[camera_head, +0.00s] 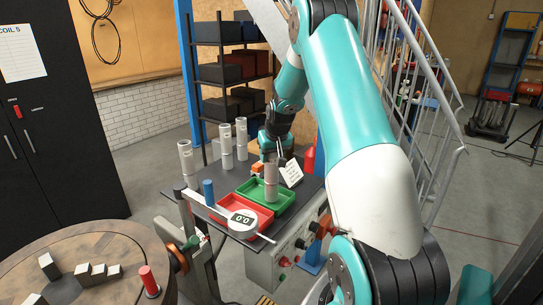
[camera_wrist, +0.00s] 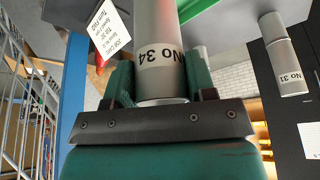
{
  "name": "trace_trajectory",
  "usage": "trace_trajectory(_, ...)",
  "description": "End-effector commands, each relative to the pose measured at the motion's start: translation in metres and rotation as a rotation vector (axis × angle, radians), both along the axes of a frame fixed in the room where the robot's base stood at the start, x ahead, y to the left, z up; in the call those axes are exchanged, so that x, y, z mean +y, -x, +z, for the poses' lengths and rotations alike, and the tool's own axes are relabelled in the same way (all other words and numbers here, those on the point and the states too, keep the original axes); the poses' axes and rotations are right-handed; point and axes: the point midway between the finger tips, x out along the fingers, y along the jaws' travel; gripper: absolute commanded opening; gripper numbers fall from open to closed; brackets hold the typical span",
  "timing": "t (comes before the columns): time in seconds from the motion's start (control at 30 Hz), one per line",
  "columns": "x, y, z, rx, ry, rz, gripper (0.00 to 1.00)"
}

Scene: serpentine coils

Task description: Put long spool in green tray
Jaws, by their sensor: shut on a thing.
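My gripper (camera_head: 272,160) is shut on a silver-grey spool (camera_head: 271,182), which stands upright over the green tray (camera_head: 292,190). In the wrist view the held spool (camera_wrist: 160,25) shows the label "No 34" between the green fingers of my gripper (camera_wrist: 160,82). The spool's lower end lies within the tray's outline in the head view; whether it touches the tray floor I cannot tell. A green edge of the tray (camera_wrist: 197,9) shows at the top of the wrist view.
A red tray (camera_head: 228,203) adjoins the green tray at the front, by a gauge (camera_head: 243,221) reading 0,0. Several grey spools (camera_head: 187,160) stand at the bench's left; one, "No 31" (camera_wrist: 285,62), shows in the wrist view. A white label card (camera_head: 291,173) stands right of the held spool.

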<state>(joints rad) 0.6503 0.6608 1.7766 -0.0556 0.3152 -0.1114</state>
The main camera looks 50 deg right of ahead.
Motion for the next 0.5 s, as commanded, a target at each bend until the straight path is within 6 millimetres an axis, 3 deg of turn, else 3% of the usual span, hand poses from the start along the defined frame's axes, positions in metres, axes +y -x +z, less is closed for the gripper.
trace_trajectory(0.47, -0.0002, -0.0009, -0.0124, -0.004, 0.003, 0.001, 0.0)
trace_trajectory(0.5, 0.0003, -0.0003, -0.0127, -0.002, 0.001, 0.001, 0.58)
